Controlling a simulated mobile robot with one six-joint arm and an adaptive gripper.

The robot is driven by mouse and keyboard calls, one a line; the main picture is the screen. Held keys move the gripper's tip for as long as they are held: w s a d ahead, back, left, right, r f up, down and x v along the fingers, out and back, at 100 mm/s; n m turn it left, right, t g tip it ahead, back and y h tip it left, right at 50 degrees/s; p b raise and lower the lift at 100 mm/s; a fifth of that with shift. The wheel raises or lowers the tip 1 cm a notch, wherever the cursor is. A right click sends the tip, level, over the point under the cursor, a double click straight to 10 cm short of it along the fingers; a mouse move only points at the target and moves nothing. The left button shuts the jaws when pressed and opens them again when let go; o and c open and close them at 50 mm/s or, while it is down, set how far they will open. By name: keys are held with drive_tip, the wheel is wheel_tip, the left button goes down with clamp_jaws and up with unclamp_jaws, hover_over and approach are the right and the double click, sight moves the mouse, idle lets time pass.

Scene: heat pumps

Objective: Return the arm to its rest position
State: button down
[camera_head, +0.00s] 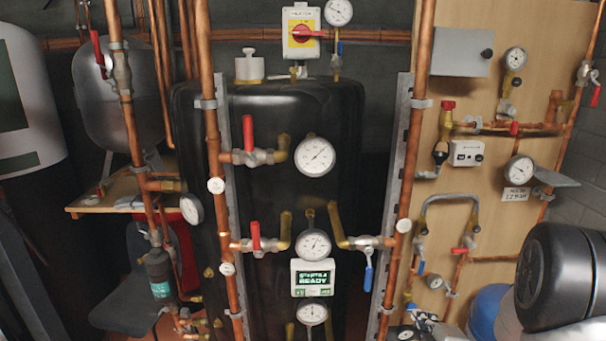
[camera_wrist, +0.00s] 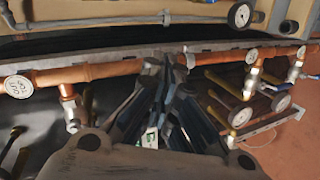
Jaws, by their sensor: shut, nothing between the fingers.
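My gripper (camera_wrist: 168,75) shows in the wrist view, with its dark fingers together and nothing between them. The fingertips lie in front of a horizontal copper pipe (camera_wrist: 105,71) and a grey rail in that picture; I cannot tell whether they touch. In the head view, part of my arm (camera_head: 560,280), black and rounded with a light grey link, fills the lower right corner. My gripper is not visible in the head view.
A black tank (camera_head: 265,130) with gauges, red-handled valves and a small display (camera_head: 313,278) stands in the middle. Vertical copper pipes (camera_head: 209,120) and grey rails (camera_head: 396,180) stand before it. A wooden board (camera_head: 450,60) with pipework is at right. A grey vessel (camera_head: 118,100) is at left.

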drive_tip(key=s+a+r+m+g+h, duration=0.1)
drive_tip(key=s+a+r+m+g, duration=0.35)
drive_tip(key=s+r+m, duration=0.5)
drive_tip(key=s+a+r+m+g, duration=0.1)
drive_tip(key=s+a+m, duration=0.1)
drive_tip(key=s, duration=0.5)
drive_tip(key=s+a+r+m+g+y, duration=0.1)
drive_tip(key=s+a+r+m+g, duration=0.1)
drive_tip(key=s+a, duration=0.3)
drive_tip(key=s+a+r+m+g, duration=0.2)
drive_tip(key=s+a, duration=0.1)
drive_tip(key=s, duration=0.7)
drive_tip(key=shift+a+r, duration=0.25)
drive_tip(key=shift+a, duration=0.1)
